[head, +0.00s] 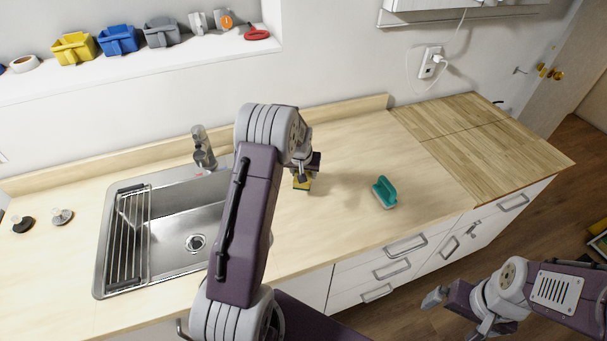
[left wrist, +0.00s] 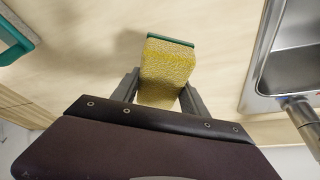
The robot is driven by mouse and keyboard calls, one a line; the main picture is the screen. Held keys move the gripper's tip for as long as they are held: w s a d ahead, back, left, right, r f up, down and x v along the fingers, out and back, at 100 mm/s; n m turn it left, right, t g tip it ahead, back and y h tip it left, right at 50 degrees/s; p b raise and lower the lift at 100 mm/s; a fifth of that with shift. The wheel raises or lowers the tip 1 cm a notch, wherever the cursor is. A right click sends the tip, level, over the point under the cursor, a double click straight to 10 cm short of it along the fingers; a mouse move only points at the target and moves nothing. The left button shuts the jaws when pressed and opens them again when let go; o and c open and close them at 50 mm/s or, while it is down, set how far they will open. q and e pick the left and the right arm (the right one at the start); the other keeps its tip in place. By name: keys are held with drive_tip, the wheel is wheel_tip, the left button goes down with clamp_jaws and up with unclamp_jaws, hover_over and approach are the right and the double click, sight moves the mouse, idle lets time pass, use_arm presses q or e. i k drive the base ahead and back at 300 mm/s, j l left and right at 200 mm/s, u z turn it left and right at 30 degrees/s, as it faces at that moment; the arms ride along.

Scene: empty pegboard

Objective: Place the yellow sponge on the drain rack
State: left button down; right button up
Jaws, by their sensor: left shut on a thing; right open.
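The yellow sponge (left wrist: 166,72) has a green layer along its far edge. In the left wrist view it sits between the two fingers of my left gripper (left wrist: 160,90), which is shut on it. In the head view the sponge (head: 302,183) shows small below my left gripper (head: 303,173), over the counter right of the sink; whether it touches the counter is unclear. The drain rack (head: 133,232) is a set of metal bars across the left part of the sink. My right gripper (head: 443,298) is open and empty, in front of the drawers at lower right.
The steel sink (head: 196,243) has a faucet (head: 203,148) at its back edge. Two small dark-and-metal items (head: 62,216) lie left of the sink. My left arm hides part of the sink's right side.

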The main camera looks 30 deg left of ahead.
sight(128, 233)
drive_tip(key=k+j+u, duration=0.1)
drive_tip(key=j+u, duration=0.3)
drive_tip(key=k+j+u, duration=0.1)
drive_tip(key=j+u, duration=0.65)
